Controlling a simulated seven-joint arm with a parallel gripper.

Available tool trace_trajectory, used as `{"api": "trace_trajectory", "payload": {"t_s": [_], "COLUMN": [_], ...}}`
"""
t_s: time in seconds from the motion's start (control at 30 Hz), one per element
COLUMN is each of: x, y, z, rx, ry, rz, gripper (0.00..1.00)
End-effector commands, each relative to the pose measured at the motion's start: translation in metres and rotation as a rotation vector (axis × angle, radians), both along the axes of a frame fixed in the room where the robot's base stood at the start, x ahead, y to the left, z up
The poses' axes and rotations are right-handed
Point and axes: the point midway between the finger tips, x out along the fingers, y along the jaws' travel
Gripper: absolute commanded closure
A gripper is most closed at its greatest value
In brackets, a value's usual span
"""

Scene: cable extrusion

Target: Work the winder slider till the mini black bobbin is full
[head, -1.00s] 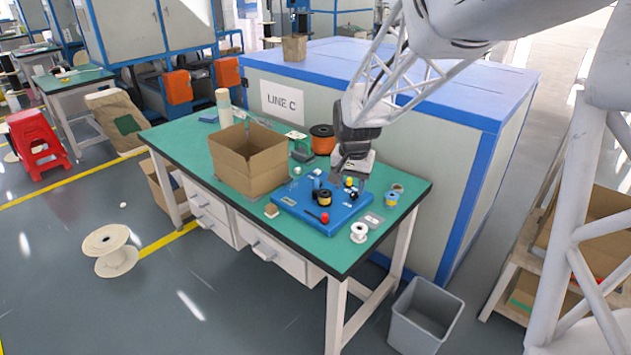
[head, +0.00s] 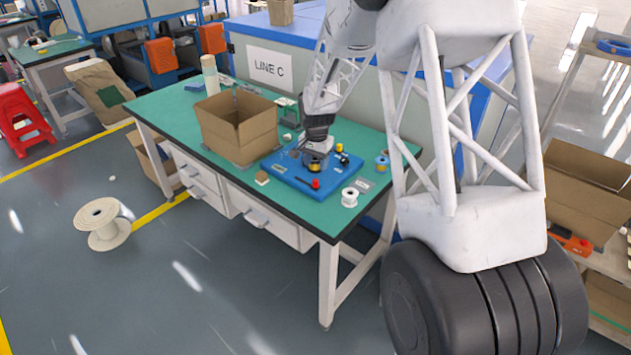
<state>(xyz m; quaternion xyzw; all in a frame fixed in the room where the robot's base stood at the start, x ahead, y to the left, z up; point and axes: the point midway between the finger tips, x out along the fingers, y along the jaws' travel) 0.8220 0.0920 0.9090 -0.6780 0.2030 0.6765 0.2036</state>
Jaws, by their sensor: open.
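The blue winder board (head: 335,192) lies on the green bench top, right of a cardboard box. A red knob (head: 315,184), which looks like the slider's, sits near the board's front edge beside a dark bar (head: 303,181). A small black bobbin with a yellow-gold winding (head: 314,167) stands mid-board, partly covered by my gripper. My gripper (head: 316,158) is open, pointing down directly above and behind the bobbin. Whether its fingers touch the bobbin is too small to tell, as is how full the bobbin is.
A white spool (head: 350,197) stands at the board's right, a blue spool (head: 382,162) behind it. The cardboard box (head: 238,140) is close on the left.

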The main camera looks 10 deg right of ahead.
Motion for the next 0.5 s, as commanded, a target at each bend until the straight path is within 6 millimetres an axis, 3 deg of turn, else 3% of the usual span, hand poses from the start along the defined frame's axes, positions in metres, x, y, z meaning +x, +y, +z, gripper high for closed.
{"api": "trace_trajectory", "payload": {"t_s": [0.5], "x": [0.0035], "y": [0.0014], "z": [-0.0064], "rx": [-0.001], "ry": [0.003], "rz": [-0.005], "gripper": [0.50]}}
